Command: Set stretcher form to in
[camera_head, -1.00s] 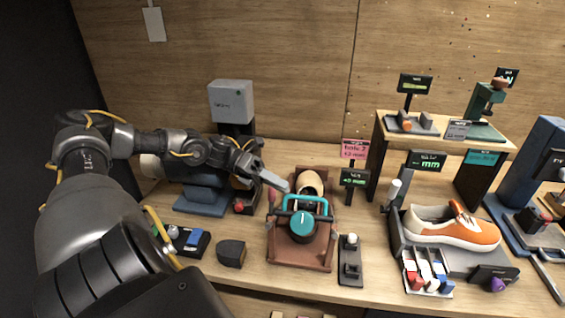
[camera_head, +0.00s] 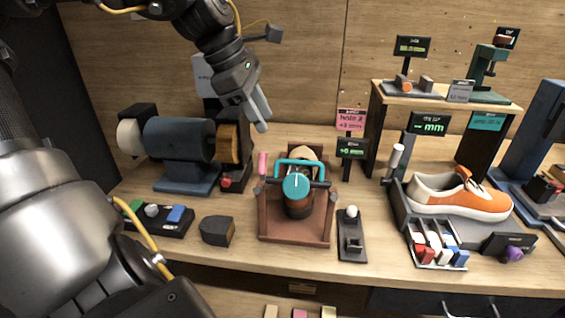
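The stretcher form stands on a brown tray-like base (camera_head: 296,228) in the middle of the bench. It has a teal knob (camera_head: 296,187) with a white mark, a teal handle (camera_head: 300,162) and a tan rounded form (camera_head: 302,153) behind. A small display (camera_head: 352,148) beside it reads what looks like "+0 mm". My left gripper (camera_head: 262,120) hangs above and to the left of the stretcher, clear of it, pointing down. Its fingers look close together, but whether they are shut is unclear. My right gripper is not in view.
A buffing machine (camera_head: 178,139) stands at left, with a button box (camera_head: 158,218) and a dark block (camera_head: 217,231) in front. A lever box (camera_head: 351,236) sits right of the stretcher. An orange sneaker (camera_head: 459,192) rests on a grey stand (camera_head: 412,216). A pink sign (camera_head: 351,120) stands behind.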

